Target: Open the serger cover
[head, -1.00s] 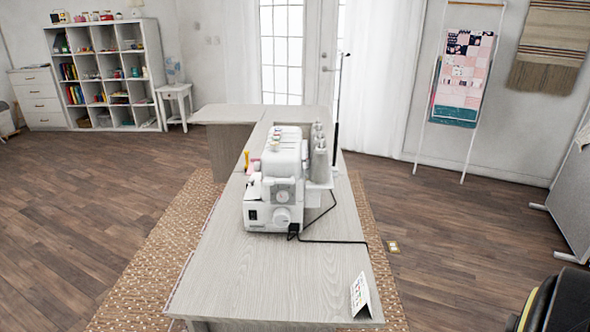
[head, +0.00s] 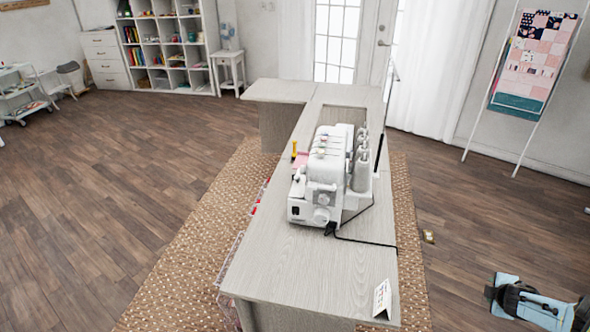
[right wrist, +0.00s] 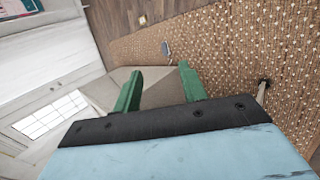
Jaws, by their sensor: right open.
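The serger (head: 326,172) is a white machine with thread cones on its right side, standing upright on the long pale wood table (head: 310,270). Its front cover looks closed, but it is too small to be sure. My right gripper (right wrist: 158,78) shows two green fingers spread apart in the right wrist view, with nothing between them. In the head view, part of my right arm shows at the lower right, off the table's right side and well apart from the serger. My left gripper is out of view.
A black cord (head: 365,242) runs from the serger to the table's right edge. A small white card (head: 381,298) stands near the front right corner. A patterned rug (head: 190,265) lies under the table. Open wood floor (head: 90,220) lies to the left.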

